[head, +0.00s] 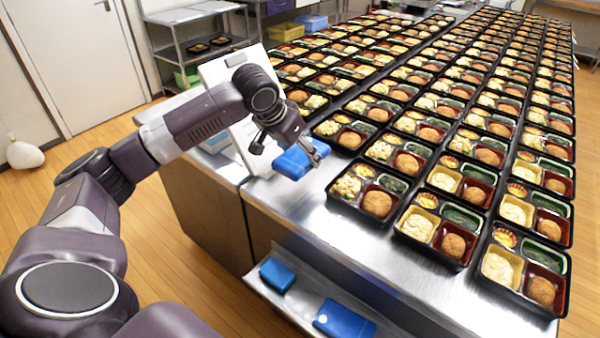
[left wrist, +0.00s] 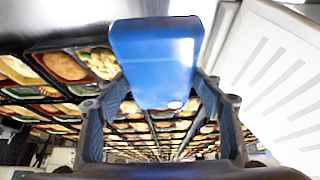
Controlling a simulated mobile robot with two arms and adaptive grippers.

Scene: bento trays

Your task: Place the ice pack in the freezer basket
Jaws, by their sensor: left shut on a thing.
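A blue ice pack (head: 290,164) is held in my left gripper (head: 314,153) above the near left corner of the steel table. In the left wrist view the ice pack (left wrist: 155,62) sits between the two fingers. Two more blue packs lie on the shelf below the tabletop, one at the left (head: 277,274) and one nearer the front (head: 344,319). I cannot make out which thing is the freezer basket. My right gripper is not in view.
Rows of filled bento trays (head: 372,190) cover most of the steel table (head: 300,208). A tilted white panel (head: 228,70) stands beside my left forearm; a ribbed white surface (left wrist: 275,80) shows in the left wrist view. Yellow (head: 285,32) and blue (head: 311,22) bins stand at the back.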

